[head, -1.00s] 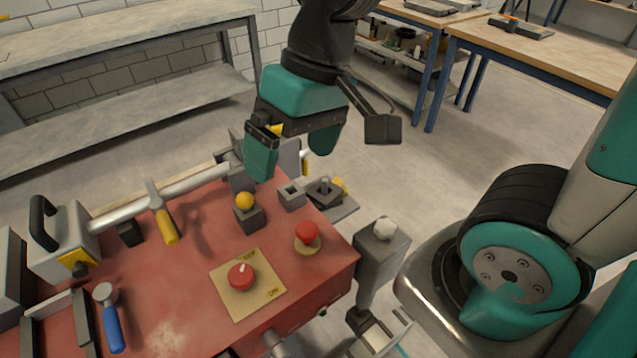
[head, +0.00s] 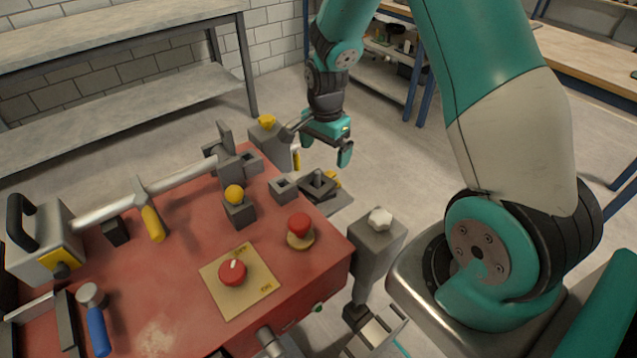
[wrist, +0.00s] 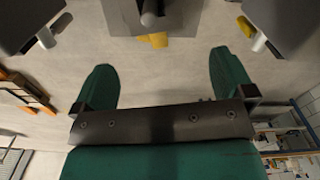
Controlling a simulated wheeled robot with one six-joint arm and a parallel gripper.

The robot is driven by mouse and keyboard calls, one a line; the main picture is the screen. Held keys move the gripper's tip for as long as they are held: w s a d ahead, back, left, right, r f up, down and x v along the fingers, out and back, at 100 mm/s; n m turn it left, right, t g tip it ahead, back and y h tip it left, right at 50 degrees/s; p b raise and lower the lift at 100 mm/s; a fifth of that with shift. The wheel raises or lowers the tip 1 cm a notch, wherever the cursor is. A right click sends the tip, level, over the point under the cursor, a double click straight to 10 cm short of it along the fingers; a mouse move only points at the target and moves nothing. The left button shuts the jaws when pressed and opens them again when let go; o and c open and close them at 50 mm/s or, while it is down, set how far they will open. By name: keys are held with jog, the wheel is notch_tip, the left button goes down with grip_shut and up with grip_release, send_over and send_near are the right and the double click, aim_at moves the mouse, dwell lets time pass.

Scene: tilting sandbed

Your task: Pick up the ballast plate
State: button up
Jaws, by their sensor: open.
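What looks like the ballast plate, a dark flat piece with an upright grey knob (head: 317,183), rests on a grey ledge beyond the red machine's far right corner. In the wrist view the plate with its round knob (wrist: 150,18) shows at the top centre, cut off by the frame edge. My gripper (head: 326,150) hangs above and slightly beyond the plate, open and empty. In the wrist view its two green fingers (wrist: 160,70) are wide apart, with bare floor between them. The plate lies ahead of the fingertips, not between them.
A grey post with a white knob (head: 379,219) stands at right. A yellow-knobbed grey block (head: 267,124) is left of my gripper.

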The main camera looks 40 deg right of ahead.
jog(key=f, duration=0.5)
jog(key=f+p, duration=0.1)
jog(key=f, duration=0.1)
jog(key=shift+s+a+f, duration=0.15)
jog(key=shift+s+f, duration=0.1)
jog(key=shift+s, duration=0.05)
jog(key=c, duration=1)
jog(key=shift+r, duration=0.1)
notch_tip(320, 180, up, 19)
notch_tip(320, 180, up, 8)
jog(key=f+p, duration=0.1)
jog(key=p, duration=0.4)
send_over(325, 177)
jog(key=shift+r, duration=0.25)
